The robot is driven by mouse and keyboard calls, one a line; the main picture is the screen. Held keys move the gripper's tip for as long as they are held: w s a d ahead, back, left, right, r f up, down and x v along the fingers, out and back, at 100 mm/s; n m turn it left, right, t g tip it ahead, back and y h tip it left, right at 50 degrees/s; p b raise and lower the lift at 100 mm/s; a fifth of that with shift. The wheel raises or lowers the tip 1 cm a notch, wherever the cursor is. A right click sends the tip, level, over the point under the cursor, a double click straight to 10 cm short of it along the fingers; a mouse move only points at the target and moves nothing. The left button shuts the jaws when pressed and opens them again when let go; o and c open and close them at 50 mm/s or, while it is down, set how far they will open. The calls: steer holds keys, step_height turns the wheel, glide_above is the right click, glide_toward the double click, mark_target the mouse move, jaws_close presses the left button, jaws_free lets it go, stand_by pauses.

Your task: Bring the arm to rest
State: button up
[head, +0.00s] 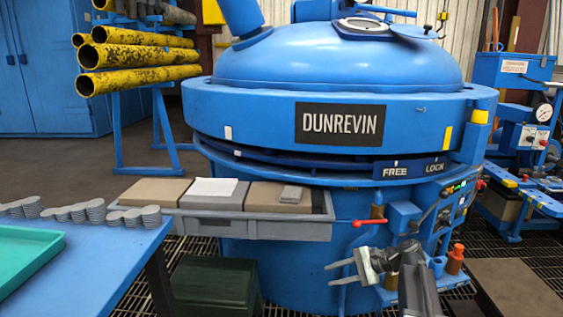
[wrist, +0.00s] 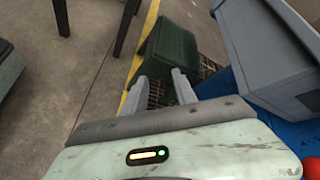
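My gripper (head: 332,274) is in front of the lower part of the blue pit furnace (head: 290,260) in the head view, below the grey tray and pointing left. Its two fingers are apart with nothing between them. In the wrist view my gripper (wrist: 160,84) also shows open and empty, with a dark green box (wrist: 168,50) beyond the fingertips. My arm runs down to the bottom edge of the head view. No object is held.
A grey tray (head: 260,229) with flat boxes juts from the furnace above my gripper. A red-knobbed lever (head: 369,222) and a control panel (head: 455,205) are close by. A blue table (head: 105,262) with a teal tray (head: 28,258) stands at left.

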steer(key=s+a+f+n+g+h+p, duration=0.25)
steer(key=s+a+f+n+h, duration=0.3)
steer(key=s+a, duration=0.5)
steer(key=s+d+f+n+h, duration=0.3)
steer(key=s+d+n+h, duration=0.25)
steer(key=d, duration=0.45)
step_height(320, 180, up, 38)
steer(key=w+p, duration=0.1)
steer(key=p, duration=3.7)
steer(key=shift+a+f+n+g+h, duration=0.15)
steer(key=shift+a+n+g+h, duration=0.05)
steer(key=shift+n+g+h, duration=0.2)
steer(key=shift+w+f, duration=0.1)
